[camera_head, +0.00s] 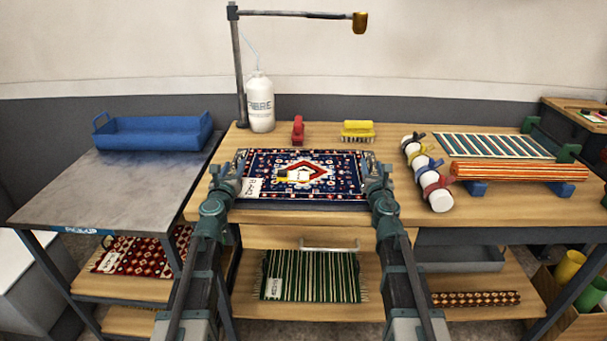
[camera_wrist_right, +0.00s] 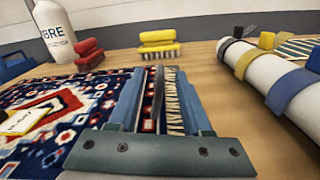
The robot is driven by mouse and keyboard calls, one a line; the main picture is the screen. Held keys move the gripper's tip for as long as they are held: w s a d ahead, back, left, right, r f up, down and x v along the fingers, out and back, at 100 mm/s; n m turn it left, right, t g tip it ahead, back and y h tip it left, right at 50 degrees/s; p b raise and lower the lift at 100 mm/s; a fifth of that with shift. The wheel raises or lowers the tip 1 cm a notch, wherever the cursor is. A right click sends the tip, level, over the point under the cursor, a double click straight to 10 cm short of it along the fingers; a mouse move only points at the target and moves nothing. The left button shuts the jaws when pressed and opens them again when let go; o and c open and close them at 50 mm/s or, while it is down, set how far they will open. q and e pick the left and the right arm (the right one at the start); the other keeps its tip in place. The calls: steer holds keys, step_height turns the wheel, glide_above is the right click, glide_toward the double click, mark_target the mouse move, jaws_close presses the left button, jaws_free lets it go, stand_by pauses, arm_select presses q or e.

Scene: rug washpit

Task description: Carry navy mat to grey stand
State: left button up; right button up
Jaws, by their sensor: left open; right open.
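The navy mat (camera_head: 330,186), patterned with a red and white medallion, lies flat on the wooden bench between my grippers. It also shows in the right wrist view (camera_wrist_right: 93,105). A white tag lies on its front left corner and a small yellow and black item on its middle. My left gripper (camera_head: 228,166) is open at the mat's left edge. My right gripper (camera_head: 371,164) is open at its right edge, its fingers over the fringe in the right wrist view (camera_wrist_right: 160,100). Contact is unclear. The grey stand (camera_head: 120,188) is at the left, its top mostly bare.
A blue tray (camera_head: 153,133) sits at the stand's back. Behind the mat are a white bottle (camera_head: 260,105), a red brush (camera_head: 298,130) and a yellow brush (camera_head: 357,130). A strapped white roll (camera_head: 428,175) and an orange striped rug (camera_head: 515,172) are to the right.

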mark_target(237, 157)
arm_select(q)
steer(key=w, duration=0.5)
steer(key=shift+d, duration=0.15)
arm_select(e)
steer(key=w, duration=0.5)
steer(key=shift+d, duration=0.1)
arm_select(q)
jaws_close()
arm_select(e)
jaws_close()
stand_by(0.4)
